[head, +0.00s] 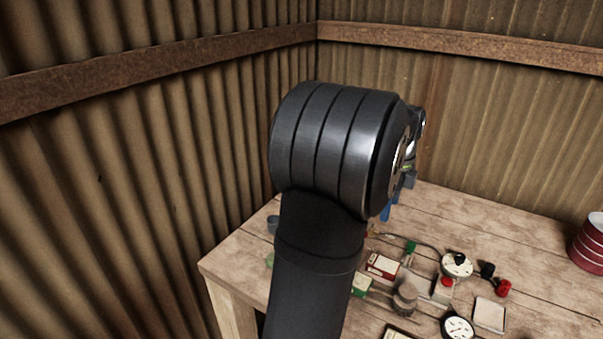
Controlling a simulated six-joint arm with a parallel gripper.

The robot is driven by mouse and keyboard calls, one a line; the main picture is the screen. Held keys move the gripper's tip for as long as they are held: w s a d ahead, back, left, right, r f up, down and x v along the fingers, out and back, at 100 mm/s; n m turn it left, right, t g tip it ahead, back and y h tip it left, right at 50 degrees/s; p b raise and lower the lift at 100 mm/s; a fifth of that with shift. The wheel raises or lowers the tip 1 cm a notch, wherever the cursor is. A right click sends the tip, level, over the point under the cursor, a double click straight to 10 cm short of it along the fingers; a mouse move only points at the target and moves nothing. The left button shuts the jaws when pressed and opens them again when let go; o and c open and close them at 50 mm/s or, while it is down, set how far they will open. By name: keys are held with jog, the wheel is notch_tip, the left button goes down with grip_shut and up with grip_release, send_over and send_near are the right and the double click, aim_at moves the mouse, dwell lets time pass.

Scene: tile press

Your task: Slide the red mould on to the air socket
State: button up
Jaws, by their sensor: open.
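My gripper (392,205) is mostly hidden behind my own dark arm. Two blue finger parts show below the wrist, apart from each other, above the far side of the table. No piece is seen between them. A red block with a pale top (382,265) lies on the table just right of my arm; it may be the red mould, but I cannot be sure. A small red fitting (504,288) lies farther right, beside a black one. I cannot tell which thing is the air socket. A thin hose (425,245) runs toward a round gauge.
The wooden table (545,250) holds a gauge (457,265), another dial (458,328), a green block (361,286), a green-topped piece (410,248) and a pale square plate (489,315). A red tin (588,243) stands at the right. Corrugated walls close off the back and left.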

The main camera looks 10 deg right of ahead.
aim_at(401, 273)
jog(key=w+a+f, duration=0.1)
jog(key=f, duration=0.2)
jog(key=a+f, duration=0.1)
jog(key=f, duration=0.3)
jog(key=w+a+f, duration=0.1)
jog(key=f, duration=0.2)
jog(key=shift+w+f, duration=0.25)
jog(key=shift+w, duration=0.1)
grip_shut()
notch_tip(401, 273, down, 9)
jog(key=s+d, duration=0.7)
jog(key=shift+s+d, duration=0.3)
